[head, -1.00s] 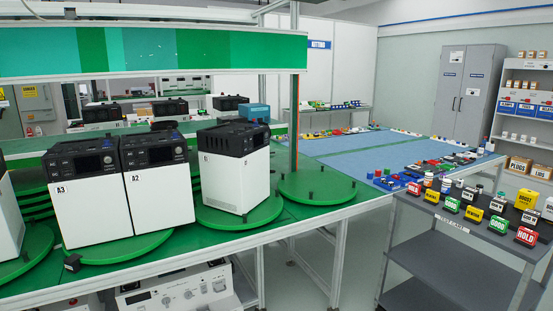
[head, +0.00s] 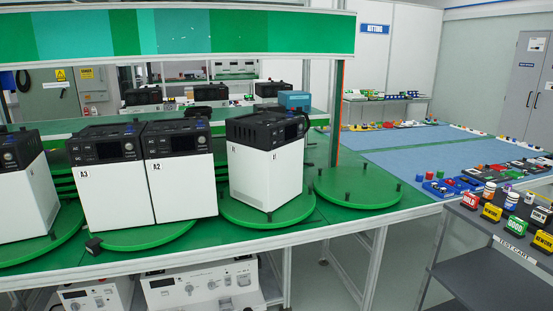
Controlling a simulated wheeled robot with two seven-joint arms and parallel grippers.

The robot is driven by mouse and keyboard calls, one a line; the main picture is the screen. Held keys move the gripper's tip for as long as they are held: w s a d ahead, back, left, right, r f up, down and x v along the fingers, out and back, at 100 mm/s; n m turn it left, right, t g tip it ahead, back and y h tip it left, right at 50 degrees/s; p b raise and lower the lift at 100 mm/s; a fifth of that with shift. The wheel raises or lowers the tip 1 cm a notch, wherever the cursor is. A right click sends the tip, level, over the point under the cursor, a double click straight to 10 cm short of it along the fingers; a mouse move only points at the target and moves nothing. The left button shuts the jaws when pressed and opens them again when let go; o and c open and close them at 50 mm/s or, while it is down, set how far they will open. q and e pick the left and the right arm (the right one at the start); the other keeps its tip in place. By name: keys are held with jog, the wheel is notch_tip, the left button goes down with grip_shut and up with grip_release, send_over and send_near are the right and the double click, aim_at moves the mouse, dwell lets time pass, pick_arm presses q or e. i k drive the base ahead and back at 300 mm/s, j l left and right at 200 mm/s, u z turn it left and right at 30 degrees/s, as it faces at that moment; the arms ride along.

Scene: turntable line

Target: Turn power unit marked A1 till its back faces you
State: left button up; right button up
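A power unit (head: 266,175) with a white body and black top stands upright on a round green turntable (head: 300,212), turned at an angle. Its small mark is foreshortened, and I cannot read it surely as A1. To its left, units marked A2 (head: 185,190) and A3 (head: 115,195) stand side by side on another green turntable (head: 150,240), with their black control panels towards me. A further unit (head: 25,205) stands at the left edge; I see no mark on it. Neither of my grippers is in view.
An empty green turntable (head: 357,188) with short black posts lies at the right end of the green bench. A small black block (head: 93,247) sits at the bench's front edge. A grey test cart (head: 490,260) with coloured signs stands at right.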

aim_at(300, 209)
jog(key=i+l+u, duration=0.3)
jog(key=i+l, duration=0.9)
